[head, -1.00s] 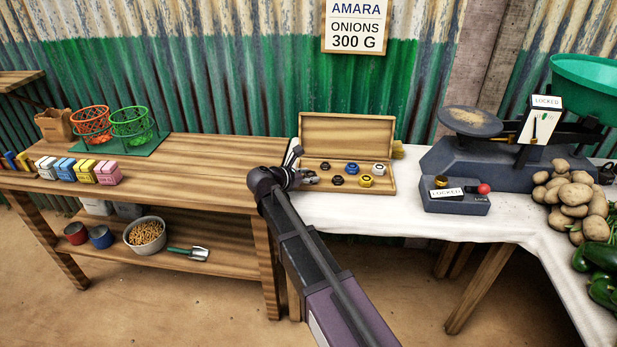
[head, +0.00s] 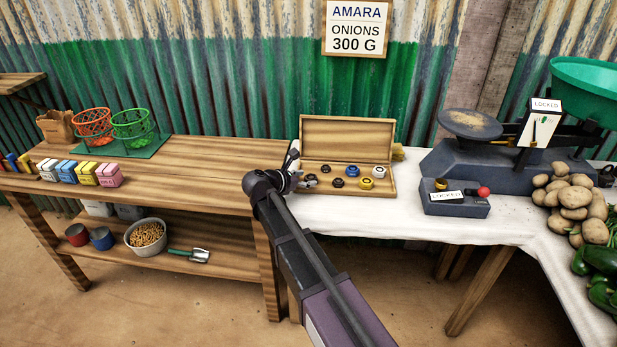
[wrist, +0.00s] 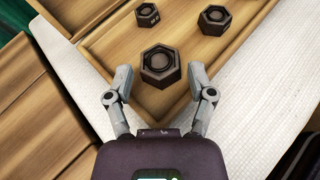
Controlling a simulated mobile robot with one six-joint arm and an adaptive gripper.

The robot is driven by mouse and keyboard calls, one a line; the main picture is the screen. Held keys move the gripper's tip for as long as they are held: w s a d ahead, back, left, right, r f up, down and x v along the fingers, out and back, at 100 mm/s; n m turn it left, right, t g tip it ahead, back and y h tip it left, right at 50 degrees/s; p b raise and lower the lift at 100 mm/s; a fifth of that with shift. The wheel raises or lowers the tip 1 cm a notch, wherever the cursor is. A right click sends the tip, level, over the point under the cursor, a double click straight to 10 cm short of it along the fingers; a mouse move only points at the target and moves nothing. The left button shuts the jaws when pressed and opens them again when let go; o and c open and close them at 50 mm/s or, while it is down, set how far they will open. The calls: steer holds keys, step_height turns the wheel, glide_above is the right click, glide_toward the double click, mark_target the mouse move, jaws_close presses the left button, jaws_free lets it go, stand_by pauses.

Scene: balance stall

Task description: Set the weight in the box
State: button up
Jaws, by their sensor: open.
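The open wooden weight box (head: 384,191) stands on the white cloth at the left end of the stall table, with its lid raised behind. A dark hexagonal weight (wrist: 160,66) sits in the box's near corner in the wrist view. My gripper (wrist: 160,78) is open, with one finger on each side of this weight and visible gaps between. In the head view my gripper (head: 297,165) is at the box's left end, and the arm partly hides that corner. Other dark weights (wrist: 147,14) and (wrist: 213,20) sit farther inside the box.
The wooden bench (head: 200,165) is left of the box.

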steer(key=p+v, duration=0.3)
steer(key=v, duration=0.7)
steer(key=shift+s+r+p, duration=0.1)
steer(key=shift+p, duration=0.2)
stand_by(1.1)
